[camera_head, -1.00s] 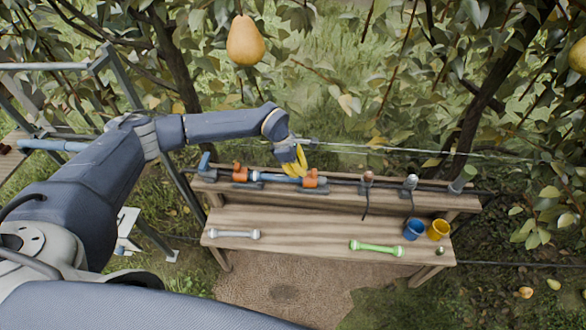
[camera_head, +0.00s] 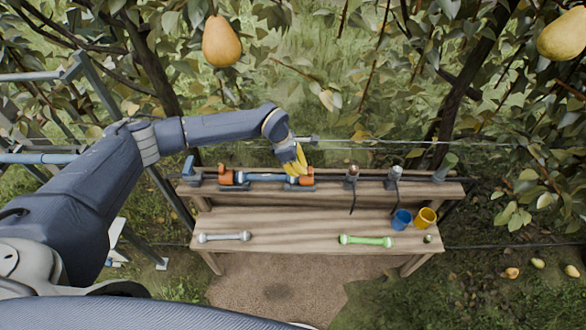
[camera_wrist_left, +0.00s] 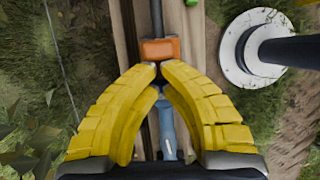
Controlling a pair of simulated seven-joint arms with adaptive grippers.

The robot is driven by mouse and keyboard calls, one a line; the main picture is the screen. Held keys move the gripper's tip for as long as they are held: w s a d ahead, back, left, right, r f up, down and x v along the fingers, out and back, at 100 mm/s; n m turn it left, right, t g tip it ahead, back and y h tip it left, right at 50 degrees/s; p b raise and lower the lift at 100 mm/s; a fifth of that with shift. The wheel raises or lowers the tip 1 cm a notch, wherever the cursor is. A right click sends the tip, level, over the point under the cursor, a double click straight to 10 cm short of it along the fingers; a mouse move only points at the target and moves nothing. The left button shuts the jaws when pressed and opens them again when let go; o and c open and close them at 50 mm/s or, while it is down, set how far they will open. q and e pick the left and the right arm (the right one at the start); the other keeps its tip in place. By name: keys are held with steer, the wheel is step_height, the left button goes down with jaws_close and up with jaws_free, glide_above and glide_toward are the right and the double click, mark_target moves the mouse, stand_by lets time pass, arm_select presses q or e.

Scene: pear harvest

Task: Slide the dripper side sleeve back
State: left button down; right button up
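A blue fitting (camera_head: 265,177) lies along the bench's raised back shelf with an orange sleeve at each end. The left orange sleeve (camera_head: 226,177) is clear of my gripper. The right orange sleeve (camera_head: 307,178) is beside the yellow fingertips of my left gripper (camera_head: 298,171). In the left wrist view, the fingertips (camera_wrist_left: 158,70) come close together at the near edge of the orange sleeve (camera_wrist_left: 160,49). The blue fitting (camera_wrist_left: 167,125) shows between the fingers. I cannot tell whether the fingers grip or only touch. My right gripper is out of view.
Black-and-grey plugs (camera_head: 352,174) stand on the back shelf to the right. A wire and pear branches run behind.

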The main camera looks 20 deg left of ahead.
mark_target(288, 174)
arm_select(q)
steer(key=shift+s+a, duration=0.1)
steer(key=shift+a, duration=0.45)
steer(key=a, duration=0.2)
steer(key=shift+s+a, duration=0.35)
steer(key=shift+a, duration=0.05)
steer(key=v, duration=1)
